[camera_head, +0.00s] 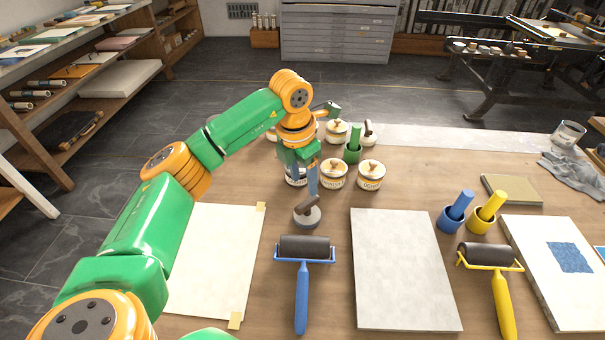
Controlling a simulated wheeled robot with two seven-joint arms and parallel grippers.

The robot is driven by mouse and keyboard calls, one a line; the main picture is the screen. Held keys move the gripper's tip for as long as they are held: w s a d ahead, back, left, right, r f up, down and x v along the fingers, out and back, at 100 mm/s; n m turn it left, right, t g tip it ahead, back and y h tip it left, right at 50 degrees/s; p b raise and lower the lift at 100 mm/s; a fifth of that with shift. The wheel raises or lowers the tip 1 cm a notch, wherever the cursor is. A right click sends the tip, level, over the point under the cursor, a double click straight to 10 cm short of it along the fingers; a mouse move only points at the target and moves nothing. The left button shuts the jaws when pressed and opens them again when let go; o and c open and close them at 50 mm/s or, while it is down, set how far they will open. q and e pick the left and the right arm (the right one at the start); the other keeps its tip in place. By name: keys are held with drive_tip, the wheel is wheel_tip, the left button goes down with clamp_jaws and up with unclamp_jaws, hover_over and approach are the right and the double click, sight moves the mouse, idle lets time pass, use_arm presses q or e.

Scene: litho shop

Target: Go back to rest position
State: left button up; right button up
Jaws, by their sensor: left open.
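My left arm comes in from the left, and its left gripper (305,188) points down over the table. Its two fingers are apart and hold nothing. Just below the fingertips stands a small grey round piece with a dark handle (307,212). I cannot tell whether the fingers touch it. Several white jars (333,174) with labels and wooden-knobbed lids stand just behind and to the right of the gripper. Part of the jar group is hidden by the gripper. My right gripper is not in the picture.
On the wooden table (420,180) lie a blue-handled roller (302,290), a yellow-handled roller (500,300), a grey slab (400,270), a pale sheet (215,260) and a slab with a blue print (545,290). Blue (451,218) and yellow (481,220) cups stand right. Shelves (90,90) stand left.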

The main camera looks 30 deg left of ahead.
use_arm(q)
wheel_tip(320, 180, up, 3)
drive_tip(key=shift+s+f, duration=0.15)
idle(0.3)
